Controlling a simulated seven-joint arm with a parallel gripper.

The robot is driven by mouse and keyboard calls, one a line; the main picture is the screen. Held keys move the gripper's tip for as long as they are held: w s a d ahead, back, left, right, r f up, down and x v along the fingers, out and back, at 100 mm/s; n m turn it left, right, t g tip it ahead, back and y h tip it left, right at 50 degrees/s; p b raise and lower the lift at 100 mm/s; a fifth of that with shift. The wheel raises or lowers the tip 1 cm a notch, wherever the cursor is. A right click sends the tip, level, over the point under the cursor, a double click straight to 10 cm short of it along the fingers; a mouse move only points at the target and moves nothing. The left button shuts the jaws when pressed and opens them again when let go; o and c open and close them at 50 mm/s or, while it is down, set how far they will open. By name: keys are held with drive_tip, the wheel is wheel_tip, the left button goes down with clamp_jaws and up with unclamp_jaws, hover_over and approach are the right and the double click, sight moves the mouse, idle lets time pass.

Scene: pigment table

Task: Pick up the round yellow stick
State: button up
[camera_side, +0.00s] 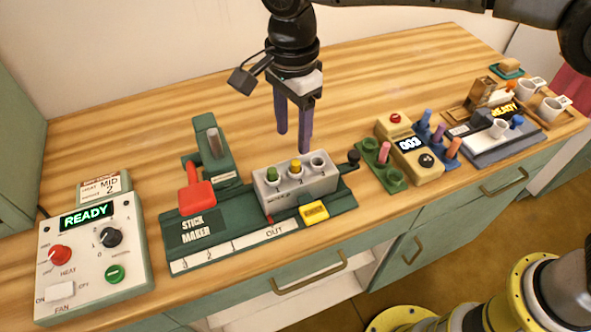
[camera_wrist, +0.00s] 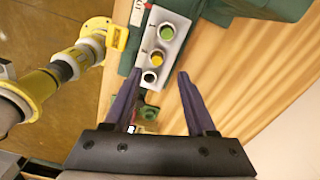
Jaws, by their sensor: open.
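The round yellow stick (camera_side: 295,166) stands in the middle hole of a grey mould block (camera_side: 310,186); only its top shows. In the wrist view its round yellow end (camera_wrist: 157,58) lies beyond my fingertips. A green stick (camera_side: 271,174) fills the hole to its left in the side view, and the hole to its right looks empty. My gripper (camera_side: 293,140) is open and empty, with purple fingers pointing down above and behind the block. In the wrist view the fingers (camera_wrist: 159,75) spread to either side of the block's empty end.
The block sits on a green stick maker base (camera_side: 225,246) with a red lever (camera_side: 196,195) at left and a yellow tag (camera_side: 314,212) in front. A black knob (camera_side: 354,156) is at right. A control box (camera_side: 95,250) stands far left. The wood behind is clear.

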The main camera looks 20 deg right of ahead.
sight(296, 162)
drive_tip(key=shift+s+d+f, duration=0.1)
drive_tip(key=shift+s+f, duration=0.05)
drive_tip(key=shift+f, duration=1.5)
drive_tip(key=shift+s+d+f, duration=0.1)
drive_tip(key=shift+f, duration=1.55)
clamp_jaws()
